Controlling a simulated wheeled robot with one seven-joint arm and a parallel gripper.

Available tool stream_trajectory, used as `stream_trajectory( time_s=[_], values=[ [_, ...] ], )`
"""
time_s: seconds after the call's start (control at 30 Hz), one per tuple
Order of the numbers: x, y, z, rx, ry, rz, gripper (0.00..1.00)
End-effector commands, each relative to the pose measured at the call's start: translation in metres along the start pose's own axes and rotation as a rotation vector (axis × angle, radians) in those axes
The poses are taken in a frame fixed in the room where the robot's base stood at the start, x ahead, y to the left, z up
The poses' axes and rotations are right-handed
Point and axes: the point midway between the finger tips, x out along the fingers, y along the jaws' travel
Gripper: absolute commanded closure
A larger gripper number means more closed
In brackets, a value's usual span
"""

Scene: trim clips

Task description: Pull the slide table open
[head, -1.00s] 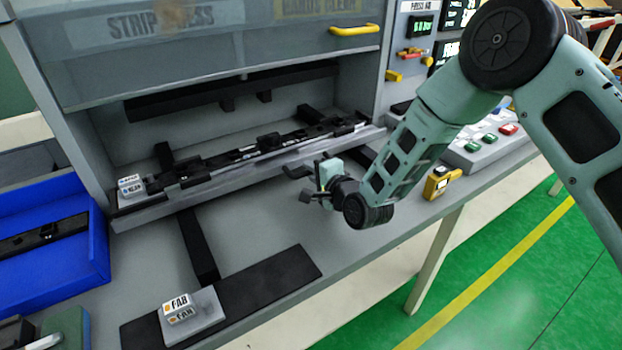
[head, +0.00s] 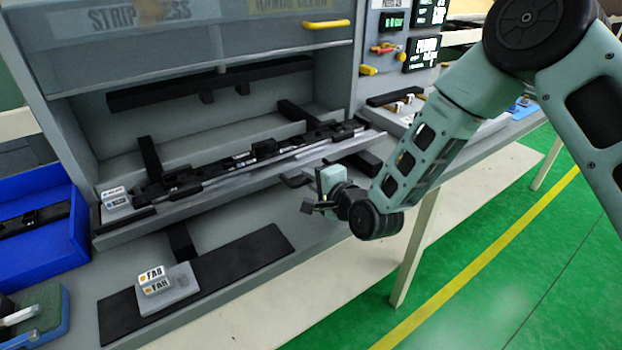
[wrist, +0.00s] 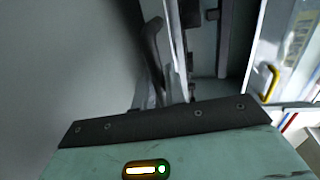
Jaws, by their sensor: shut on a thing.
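The slide table (head: 250,178) is a long grey shelf under the strip press, with a black fixture (head: 255,155) along it. It sticks out of the press opening over the bench. A dark handle (head: 295,181) projects from its front edge. My gripper (head: 313,197) is at this handle and shut on it, though the contact is mostly hidden in the head view. In the wrist view a dark curved bar (wrist: 153,45), likely the handle, rises beyond the gripper housing. The fingertips are hard to make out there.
A blue bin (head: 40,245) stands at left. The press guard with a yellow handle (head: 326,24) is raised above. Green floor is free at right.

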Motion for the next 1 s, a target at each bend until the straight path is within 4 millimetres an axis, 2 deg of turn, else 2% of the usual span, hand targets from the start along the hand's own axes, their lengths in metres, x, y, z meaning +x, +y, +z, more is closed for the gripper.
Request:
stream_trajectory(
  time_s=[0.1, 0.13, 0.17, 0.43, 0.57, 0.77, 1.0],
  values=[
    [0.0, 0.0, 0.0, 0.0, 0.0, 0.001, 1.0],
    [0.0, 0.0, 0.0, 0.0, 0.0, 0.001, 0.79],
    [0.0, 0.0, 0.0, 0.0, 0.0, 0.0, 0.71],
    [0.0, 0.0, 0.0, 0.0, 0.0, 0.0, 0.7],
    [-0.006, 0.001, 0.0, 0.0, 0.0, 0.0, 0.7],
    [-0.041, 0.002, -0.001, 0.0, 0.001, 0.002, 0.7],
    [-0.097, 0.002, 0.0, 0.0, 0.0, 0.001, 0.7]
  ],
)
